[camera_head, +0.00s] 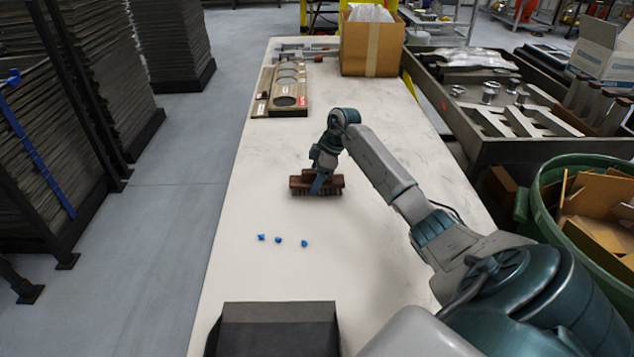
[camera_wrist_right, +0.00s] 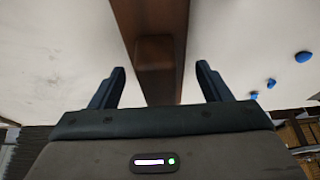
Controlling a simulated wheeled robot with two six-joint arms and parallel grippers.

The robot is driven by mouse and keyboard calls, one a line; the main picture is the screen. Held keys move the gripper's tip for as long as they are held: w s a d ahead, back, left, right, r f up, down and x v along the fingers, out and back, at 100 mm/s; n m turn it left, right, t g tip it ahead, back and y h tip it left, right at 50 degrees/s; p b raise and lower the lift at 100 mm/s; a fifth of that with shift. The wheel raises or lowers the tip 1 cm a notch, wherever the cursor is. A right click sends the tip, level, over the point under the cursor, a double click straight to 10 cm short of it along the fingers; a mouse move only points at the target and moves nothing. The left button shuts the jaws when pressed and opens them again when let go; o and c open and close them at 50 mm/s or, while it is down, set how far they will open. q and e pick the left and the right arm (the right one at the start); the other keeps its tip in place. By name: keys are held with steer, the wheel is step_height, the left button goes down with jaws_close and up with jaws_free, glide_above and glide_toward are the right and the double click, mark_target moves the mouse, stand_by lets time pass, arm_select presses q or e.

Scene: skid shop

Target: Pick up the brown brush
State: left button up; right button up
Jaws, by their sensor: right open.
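The brown brush (camera_head: 332,182) lies bristles down on the white table, around the middle of its width. My right gripper (camera_head: 318,186) is at the brush, reaching down over it from the far side. In the right wrist view the brush (camera_wrist_right: 155,50) runs between the two fingers of the right gripper (camera_wrist_right: 160,80). The fingers are apart, with a gap on each side of the brush's brown block. My left gripper is in neither view.
Several small blue pieces (camera_head: 278,241) lie on the table (camera_head: 250,200) nearer me. A dark bin (camera_head: 275,330) is at the near edge. A cardboard box (camera_head: 372,45) and a wooden board with round cutouts (camera_head: 290,98) stand farther back. A green barrel (camera_head: 545,190) is right.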

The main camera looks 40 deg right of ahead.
mark_target(314, 172)
steer(key=shift+w+a+f, duration=0.1)
steer(key=shift+f, duration=0.2)
steer(key=c, duration=1.1)
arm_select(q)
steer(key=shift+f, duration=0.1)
arm_select(e)
steer(key=shift+c, duration=0.2)
steer(key=shift+r, duration=0.1)
